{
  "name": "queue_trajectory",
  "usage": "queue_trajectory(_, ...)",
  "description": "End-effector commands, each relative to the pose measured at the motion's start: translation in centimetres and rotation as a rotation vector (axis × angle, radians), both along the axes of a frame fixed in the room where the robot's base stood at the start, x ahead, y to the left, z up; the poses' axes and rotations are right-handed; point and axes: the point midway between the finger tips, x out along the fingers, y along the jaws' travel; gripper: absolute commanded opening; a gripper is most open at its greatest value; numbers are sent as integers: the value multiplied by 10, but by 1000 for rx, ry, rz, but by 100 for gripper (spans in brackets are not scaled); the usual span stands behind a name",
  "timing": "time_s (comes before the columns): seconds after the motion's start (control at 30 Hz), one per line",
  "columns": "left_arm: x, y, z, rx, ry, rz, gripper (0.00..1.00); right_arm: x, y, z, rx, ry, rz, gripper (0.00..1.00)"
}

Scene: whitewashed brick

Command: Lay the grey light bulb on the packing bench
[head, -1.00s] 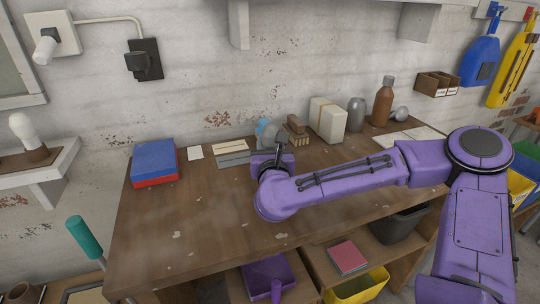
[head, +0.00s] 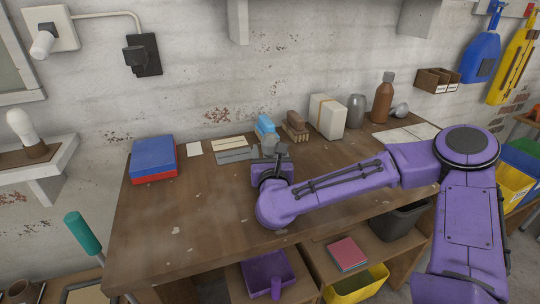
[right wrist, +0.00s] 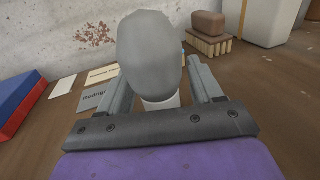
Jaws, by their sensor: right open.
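The grey light bulb (right wrist: 150,55) stands large in the right wrist view, its rounded grey glass up and its pale base (right wrist: 160,102) down between my fingers. In the head view the bulb (head: 269,143) shows small at my right gripper (head: 269,152), over the back middle of the packing bench (head: 210,215). The right gripper is open, with a finger on each side of the bulb's base. I cannot tell whether the base touches the bench or a finger. My left gripper is out of view.
Near the gripper are grey and cream cards (head: 235,155), a blue block (head: 265,127) and a brush (head: 297,125). A blue-and-red box (head: 153,160) lies left; a white box (head: 327,117), grey vessel (head: 356,110) and brown bottle (head: 383,98) stand right. The front left bench is clear.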

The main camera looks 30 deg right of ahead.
Motion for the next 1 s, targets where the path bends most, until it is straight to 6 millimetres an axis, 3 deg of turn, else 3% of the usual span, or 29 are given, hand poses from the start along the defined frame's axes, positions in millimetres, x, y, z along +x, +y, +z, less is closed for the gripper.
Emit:
queue_trajectory(0.07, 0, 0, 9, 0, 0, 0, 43, 0, 0, 8, 0, 0, 0, 65)
queue_trajectory(0.13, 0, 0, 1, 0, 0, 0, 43, -10, 7, 3, 0, -1, 4, 65)
queue_trajectory(0.3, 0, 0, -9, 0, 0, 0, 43, -51, 30, 1, 0, -2, 6, 65)
queue_trajectory(0.4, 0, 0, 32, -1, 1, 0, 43, -61, 37, 17, -11, 9, -2, 65)
queue_trajectory(0.6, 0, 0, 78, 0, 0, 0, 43, -82, 47, 16, -4, 7, 5, 65)
queue_trajectory(0.8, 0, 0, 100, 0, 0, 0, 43, -100, 57, 9, -5, 4, 2, 65)
queue_trajectory(1.0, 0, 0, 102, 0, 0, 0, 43, -105, 59, 4, 0, 1, 0, 65)
